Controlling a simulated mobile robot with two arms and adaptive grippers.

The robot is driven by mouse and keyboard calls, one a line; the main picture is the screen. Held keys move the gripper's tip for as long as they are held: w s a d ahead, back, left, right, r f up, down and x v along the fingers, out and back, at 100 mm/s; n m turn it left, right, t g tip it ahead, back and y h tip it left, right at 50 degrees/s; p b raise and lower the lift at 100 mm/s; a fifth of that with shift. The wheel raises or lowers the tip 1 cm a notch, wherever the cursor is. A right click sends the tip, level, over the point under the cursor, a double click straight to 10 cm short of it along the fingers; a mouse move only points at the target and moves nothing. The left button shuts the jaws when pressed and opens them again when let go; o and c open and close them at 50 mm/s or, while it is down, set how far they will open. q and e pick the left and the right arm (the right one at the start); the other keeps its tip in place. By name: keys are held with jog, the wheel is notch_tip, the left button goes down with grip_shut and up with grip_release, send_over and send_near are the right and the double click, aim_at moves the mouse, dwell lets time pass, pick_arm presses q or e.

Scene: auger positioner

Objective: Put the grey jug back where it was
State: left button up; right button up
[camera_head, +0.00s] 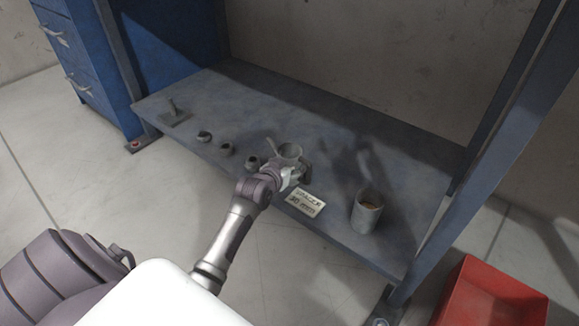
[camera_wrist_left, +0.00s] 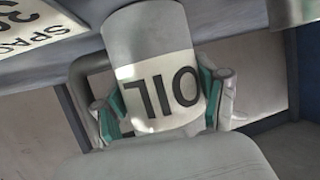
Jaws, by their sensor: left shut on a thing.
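The grey jug (camera_head: 289,151) is a round, open-topped vessel over the front part of the grey shelf (camera_head: 330,130). It also shows in the left wrist view (camera_wrist_left: 155,32), with a pale label reading OIL, upside down there. My left gripper (camera_head: 291,173) is shut on the jug. Its fingers sit on both sides of the labelled part in the left wrist view (camera_wrist_left: 160,108). I cannot tell whether the jug's base touches the shelf. My right gripper is not in view.
A SPACER 30 mm plate (camera_head: 305,201) lies right of the jug. A grey cup with brownish contents (camera_head: 366,215) stands further right. Several small dark-topped pieces, one here (camera_head: 225,149), and a post on a base (camera_head: 173,113) are left. A red bin (camera_head: 490,297) is on the floor.

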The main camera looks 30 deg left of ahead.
pick_arm(q)
jog(key=o, duration=1.1)
jog(key=shift+f, duration=0.15)
jog(key=shift+c, duration=0.2)
jog(key=o, duration=0.5)
jog(key=shift+c, duration=0.2)
